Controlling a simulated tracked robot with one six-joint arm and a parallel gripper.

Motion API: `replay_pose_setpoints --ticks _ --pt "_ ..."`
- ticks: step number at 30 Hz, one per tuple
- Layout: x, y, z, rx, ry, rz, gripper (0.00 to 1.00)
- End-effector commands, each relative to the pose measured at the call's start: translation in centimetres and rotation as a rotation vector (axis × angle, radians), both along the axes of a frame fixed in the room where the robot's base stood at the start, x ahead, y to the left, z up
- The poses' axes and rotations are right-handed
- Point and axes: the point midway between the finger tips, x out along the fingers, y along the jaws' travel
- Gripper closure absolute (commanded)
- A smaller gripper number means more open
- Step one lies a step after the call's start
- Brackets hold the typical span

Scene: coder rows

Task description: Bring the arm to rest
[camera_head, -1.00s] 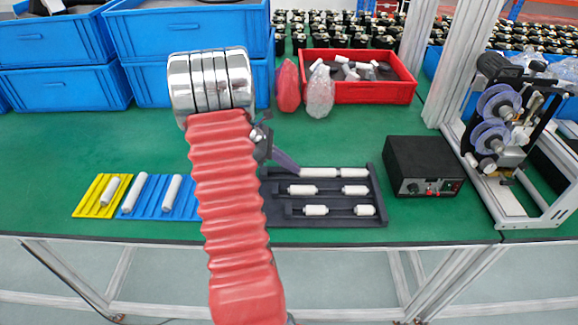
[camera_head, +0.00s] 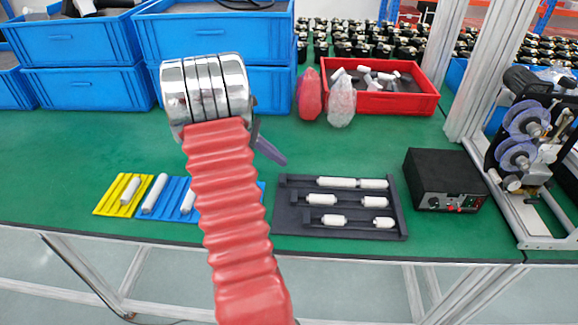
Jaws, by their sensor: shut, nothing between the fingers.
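My arm, in a red ribbed sleeve with a silver ringed joint at its top, stands up in the middle-left of the head view. My gripper (camera_head: 278,157) shows only in part behind the arm, as a dark finger pointing down and right. It is shut with nothing seen in it. It is above the green table (camera_head: 330,150), apart from the dark rack (camera_head: 300,221) to its lower right. The rest of the gripper is hidden by the arm.
The dark rack holds several white rollers. A yellow tray (camera_head: 103,207) and a blue tray (camera_head: 174,203) hold white rollers at the left. A black box (camera_head: 440,172) and a reel machine (camera_head: 522,150) stand right. Blue crates (camera_head: 90,88) and a red bin (camera_head: 385,103) stand behind.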

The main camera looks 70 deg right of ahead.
Motion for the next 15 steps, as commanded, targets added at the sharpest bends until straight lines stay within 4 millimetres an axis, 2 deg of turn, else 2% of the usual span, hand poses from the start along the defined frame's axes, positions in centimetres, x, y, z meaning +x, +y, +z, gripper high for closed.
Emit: replay_pose_setpoints --ticks 5,15 --pt "0.88 0.19 0.96 0.000 0.000 0.000 1.00" --pt "0.93 0.21 1.04 0.001 0.000 -0.001 1.00"
